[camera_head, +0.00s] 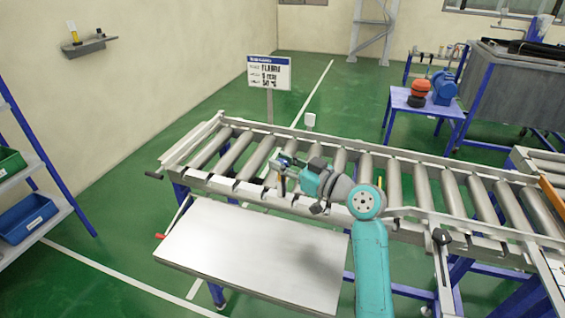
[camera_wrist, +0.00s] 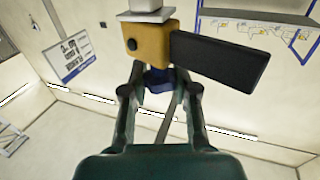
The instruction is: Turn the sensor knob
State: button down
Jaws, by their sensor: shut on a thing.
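The sensor (camera_wrist: 150,42) shows in the wrist view as an orange-yellow block with a white cap above it and a flat black plate to its right. A small dark blue knob (camera_wrist: 158,78) sits on its lower side. My gripper (camera_wrist: 160,84) has its two fingertips on either side of the knob and is shut on it. The fingertips partly cover the knob, so its turn angle cannot be read. In the head view my gripper (camera_head: 283,165) is over the roller conveyor's left part, where the sensor is too small to make out clearly.
The roller conveyor (camera_head: 225,158) runs across the middle, with a bare metal table (camera_head: 255,250) in front. A sign (camera_head: 269,73) stands behind the conveyor. A blue-legged stand (camera_head: 420,108) with a blue machine is at the back right. Green floor is free behind the conveyor.

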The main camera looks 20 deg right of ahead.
jog(key=shift+n+g+y, duration=0.6)
jog(key=shift+g+y, duration=0.1)
jog(key=shift+y, duration=0.2)
jog(key=c, duration=0.9)
grip_release()
jog(key=shift+o, duration=0.2)
jog(key=v, duration=0.7)
jog(key=shift+s+d, duration=0.15)
jog(key=shift+s, duration=0.05)
jog(key=shift+f, duration=0.1)
